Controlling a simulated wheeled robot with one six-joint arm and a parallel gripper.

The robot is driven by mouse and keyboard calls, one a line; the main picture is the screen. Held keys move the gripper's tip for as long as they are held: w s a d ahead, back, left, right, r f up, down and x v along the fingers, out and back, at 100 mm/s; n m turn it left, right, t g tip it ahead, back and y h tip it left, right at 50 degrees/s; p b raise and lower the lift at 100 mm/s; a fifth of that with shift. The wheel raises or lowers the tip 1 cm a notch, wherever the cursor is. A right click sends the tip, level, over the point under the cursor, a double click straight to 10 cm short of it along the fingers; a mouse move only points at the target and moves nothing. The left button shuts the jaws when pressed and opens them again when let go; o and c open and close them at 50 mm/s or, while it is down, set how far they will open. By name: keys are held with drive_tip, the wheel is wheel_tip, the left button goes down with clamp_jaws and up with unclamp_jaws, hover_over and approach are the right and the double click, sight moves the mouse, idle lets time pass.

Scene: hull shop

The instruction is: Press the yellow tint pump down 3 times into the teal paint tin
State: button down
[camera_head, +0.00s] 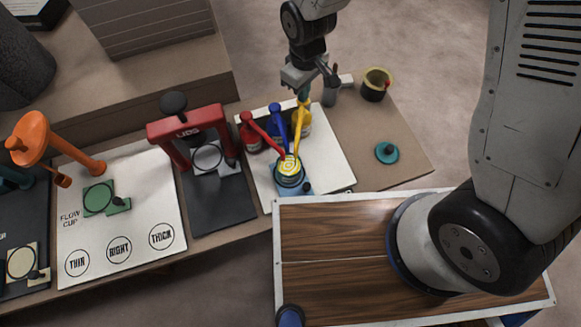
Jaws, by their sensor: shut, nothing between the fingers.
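The yellow tint pump (301,122) stands at the right of a row of three pump bottles on a white board, and its yellow spout reaches down and left over the tin. The teal paint tin (291,187) stands open in front of the bottles, with yellow on pale paint (289,165) showing inside. My gripper (303,93) is shut and empty, directly above the yellow pump's head. I cannot tell whether its fingertips touch the head.
The blue pump (276,118) and red pump (250,136) stand close on the left. A teal lid (387,152) lies on the bench at right. A red lid press (187,128) stands at left.

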drive_tip(key=shift+f, duration=0.55)
drive_tip(key=shift+r, duration=1.5)
drive_tip(key=shift+f, duration=0.15)
